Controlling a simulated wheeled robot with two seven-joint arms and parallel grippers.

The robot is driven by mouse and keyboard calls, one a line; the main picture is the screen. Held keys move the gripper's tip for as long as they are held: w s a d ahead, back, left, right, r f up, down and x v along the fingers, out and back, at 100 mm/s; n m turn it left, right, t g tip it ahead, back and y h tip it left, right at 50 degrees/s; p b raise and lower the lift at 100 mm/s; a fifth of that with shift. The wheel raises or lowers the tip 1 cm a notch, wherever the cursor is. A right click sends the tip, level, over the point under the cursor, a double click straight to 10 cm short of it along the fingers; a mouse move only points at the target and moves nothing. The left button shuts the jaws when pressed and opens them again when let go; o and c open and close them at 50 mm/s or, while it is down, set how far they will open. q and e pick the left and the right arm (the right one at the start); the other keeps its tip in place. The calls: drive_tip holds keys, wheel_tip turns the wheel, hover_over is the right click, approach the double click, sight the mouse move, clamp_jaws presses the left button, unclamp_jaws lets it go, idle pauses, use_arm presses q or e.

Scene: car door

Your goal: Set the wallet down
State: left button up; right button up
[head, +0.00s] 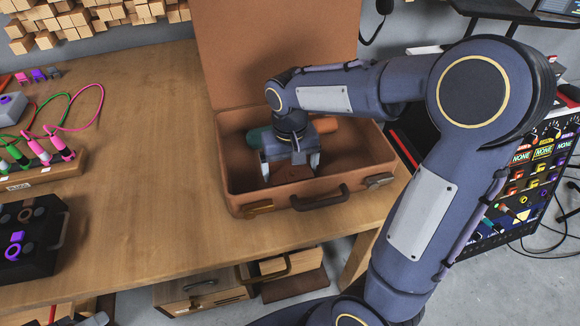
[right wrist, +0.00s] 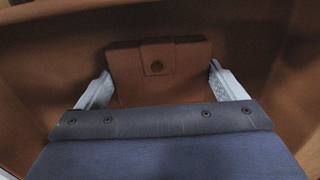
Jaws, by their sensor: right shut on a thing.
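The wallet (right wrist: 160,80) is brown, with a flap and a round clasp. In the right wrist view it fills the space between the two pale fingers of my right gripper (right wrist: 158,72), which is shut on it. In the head view my right gripper (head: 290,174) points down inside the open brown suitcase (head: 238,199), with part of the wallet between its fingers. The wallet is low in the case; I cannot tell whether it touches the bottom. My left gripper is not in view.
A teal and orange object (head: 325,138) lies in the case behind my right gripper. The raised lid (head: 275,50) stands at the back. A handle (head: 319,200) and latches are on the front wall.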

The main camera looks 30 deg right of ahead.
drive_tip(key=shift+f, duration=0.1)
drive_tip(key=o, duration=0.8)
drive_tip(key=shift+c, duration=0.2)
